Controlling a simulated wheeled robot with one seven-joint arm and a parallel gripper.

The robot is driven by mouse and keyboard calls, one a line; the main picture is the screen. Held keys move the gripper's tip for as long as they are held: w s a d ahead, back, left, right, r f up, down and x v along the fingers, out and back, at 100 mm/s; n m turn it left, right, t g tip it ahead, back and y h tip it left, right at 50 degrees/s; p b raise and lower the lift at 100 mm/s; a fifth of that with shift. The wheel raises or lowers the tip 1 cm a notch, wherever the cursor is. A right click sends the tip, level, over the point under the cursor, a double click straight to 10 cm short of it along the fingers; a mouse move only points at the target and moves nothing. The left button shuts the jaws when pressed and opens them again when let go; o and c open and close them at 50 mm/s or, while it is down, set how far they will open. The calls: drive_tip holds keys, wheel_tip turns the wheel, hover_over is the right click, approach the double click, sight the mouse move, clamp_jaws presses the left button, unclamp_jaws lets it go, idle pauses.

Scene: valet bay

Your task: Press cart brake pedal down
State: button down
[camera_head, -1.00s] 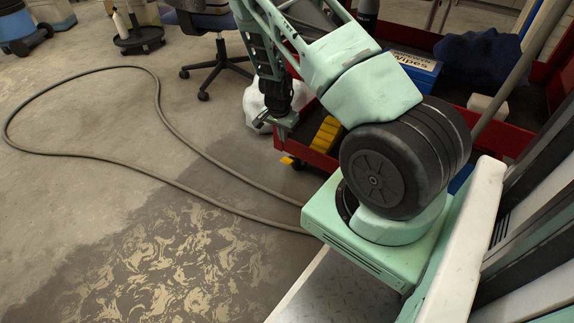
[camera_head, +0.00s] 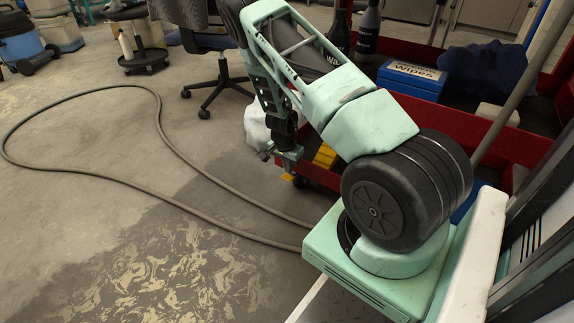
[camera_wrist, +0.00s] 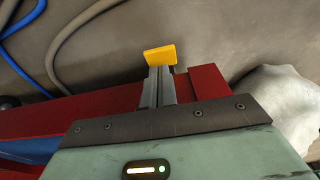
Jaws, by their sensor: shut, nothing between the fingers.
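The brake pedal is a small yellow plate (camera_wrist: 160,54) low at the edge of the red cart (camera_wrist: 90,107), over the floor. It also shows as a small yellow tab in the head view (camera_head: 287,177). My gripper (camera_wrist: 157,72) is shut and empty, its grey fingers side by side. In the wrist view its tips overlap the pedal's near edge; I cannot tell if they touch it. In the head view my wrist hangs just above the pedal and the fingers are hard to make out.
A white bag (camera_head: 257,126) lies on the floor beside the cart. A yellow item (camera_head: 325,157) and a blue wipes box (camera_head: 412,77) are in the cart. A hose (camera_head: 160,112) loops over the floor at left. An office chair (camera_head: 212,85) stands behind.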

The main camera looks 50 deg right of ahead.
sight(287, 178)
drive_tip(key=shift+d+f+b, duration=0.15)
drive_tip(key=shift+f+b, duration=0.15)
drive_tip(key=shift+f, duration=0.65)
drive_tip(key=shift+a+f, duration=0.35)
drive_tip(key=shift+a, duration=0.1)
drive_tip(key=h, duration=0.1)
drive_tip(key=a+f+h, duration=0.1)
drive_tip(key=h, duration=0.1)
drive_tip(key=shift+s, duration=0.1)
drive_tip(key=shift+a+f+h+p, duration=0.3)
drive_tip(key=shift+f+h, duration=0.35)
drive_tip(key=shift+h, duration=0.15)
drive_tip(key=shift+a+f+h+p, duration=0.2)
drive_tip(key=shift+f+h+p, duration=0.1)
drive_tip(key=shift+f+h, duration=0.45)
drive_tip(key=shift+a+r, duration=0.1)
drive_tip(key=shift+r, duration=0.05)
